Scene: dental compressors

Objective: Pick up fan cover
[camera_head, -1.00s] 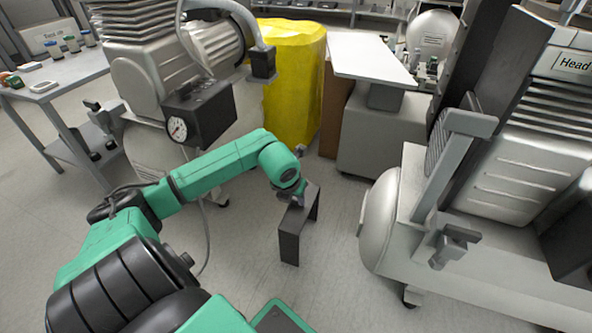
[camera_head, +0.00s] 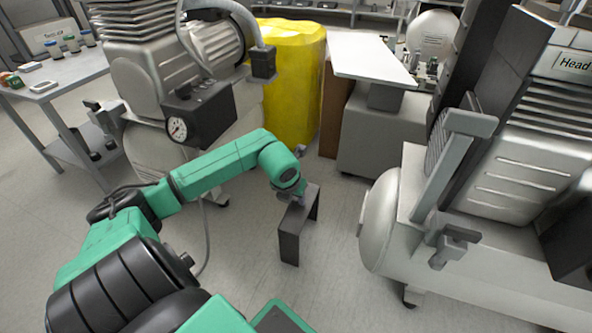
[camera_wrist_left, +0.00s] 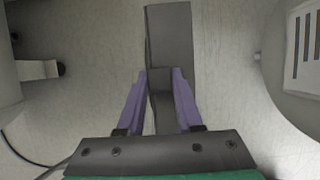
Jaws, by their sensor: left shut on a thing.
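The fan cover (camera_head: 289,243) is a dark grey, angular, bracket-shaped piece with bent sides. In the head view it hangs below my left gripper (camera_head: 297,198), over the open floor between the two compressors. In the left wrist view my left gripper (camera_wrist_left: 159,82) has its two purple fingers on either side of the fan cover (camera_wrist_left: 170,40), shut on its narrow edge. The cover reaches away from the fingers toward the top of that view. My right gripper is not in view.
A compressor (camera_head: 140,75) with a pressure gauge stands at left, another compressor (camera_head: 520,175) at right. A yellow bin (camera_head: 293,85) and a grey cabinet (camera_head: 380,140) stand behind. A side table (camera_head: 60,80) is at far left. The floor around the cover is clear.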

